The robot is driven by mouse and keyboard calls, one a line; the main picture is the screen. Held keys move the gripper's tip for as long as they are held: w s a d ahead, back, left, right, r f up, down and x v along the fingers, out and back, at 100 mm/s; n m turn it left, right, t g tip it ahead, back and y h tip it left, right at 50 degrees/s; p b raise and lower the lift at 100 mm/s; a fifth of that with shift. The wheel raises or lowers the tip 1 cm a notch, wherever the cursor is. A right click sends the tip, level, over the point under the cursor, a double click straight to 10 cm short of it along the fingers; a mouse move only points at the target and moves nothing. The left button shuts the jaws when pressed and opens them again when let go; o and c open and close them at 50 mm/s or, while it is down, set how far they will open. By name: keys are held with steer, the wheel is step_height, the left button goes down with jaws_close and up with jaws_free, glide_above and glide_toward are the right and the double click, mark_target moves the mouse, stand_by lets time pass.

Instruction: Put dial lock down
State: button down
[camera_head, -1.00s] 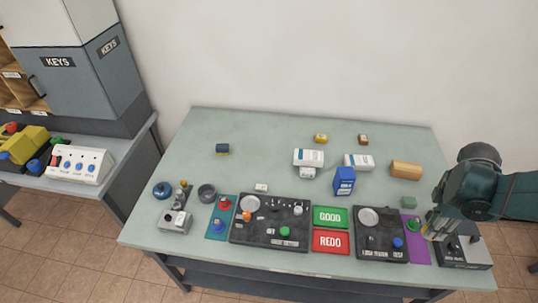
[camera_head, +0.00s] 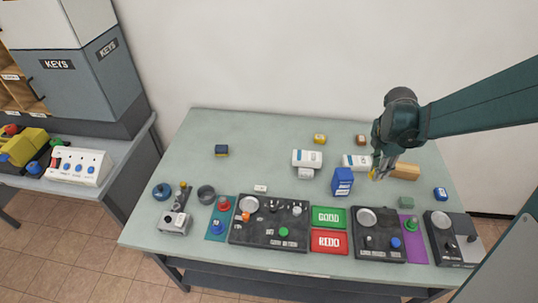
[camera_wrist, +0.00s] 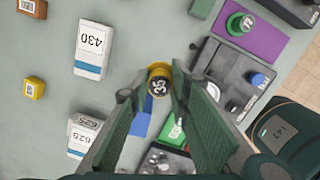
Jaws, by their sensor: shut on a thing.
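My gripper (camera_head: 379,172) is above the right back part of the table. In the wrist view its fingers (camera_wrist: 157,84) are shut on the dial lock (camera_wrist: 159,82), a small yellow piece with a black face marked 35. In the head view only a small yellow bit of the dial lock (camera_head: 373,176) shows at the fingertips. It appears to be held clear of the tabletop; the exact height cannot be told.
A tan block (camera_head: 404,171) lies right. Green GOOD (camera_head: 328,219) and red REDO (camera_head: 329,242) trays stand in front, beside black panels (camera_head: 270,226). The back left table is mostly clear.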

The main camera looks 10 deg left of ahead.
steer(key=w+a+n, duration=0.2)
steer(key=w+a, duration=0.2)
steer(key=a, duration=0.3)
steer(key=w+a+n, duration=0.1)
steer(key=w+a, duration=0.3)
steer(key=a, duration=0.3)
steer(key=w+a+n+p, duration=0.1)
steer(key=w+a, duration=0.3)
steer(key=a, duration=0.4)
steer(key=shift+w+n+t, duration=0.1)
steer(key=shift+n+t, duration=0.2)
steer(key=shift+n, duration=0.5)
steer(key=w+a+n, duration=0.3)
steer(key=a, duration=1.1)
steer(key=n+y, duration=0.1)
steer(key=n, duration=0.2)
glide_above(246, 155)
steer(key=shift+s+a+f+p, duration=0.1)
steer(key=shift+f+p, duration=0.35)
steer(key=shift+f, duration=0.4)
steer(key=shift+f+b, duration=0.35)
steer(key=shift+f, duration=2.8)
steer(key=shift+f, duration=1.85)
steer(key=shift+f+b, duration=0.15)
steer(key=shift+b, duration=0.2)
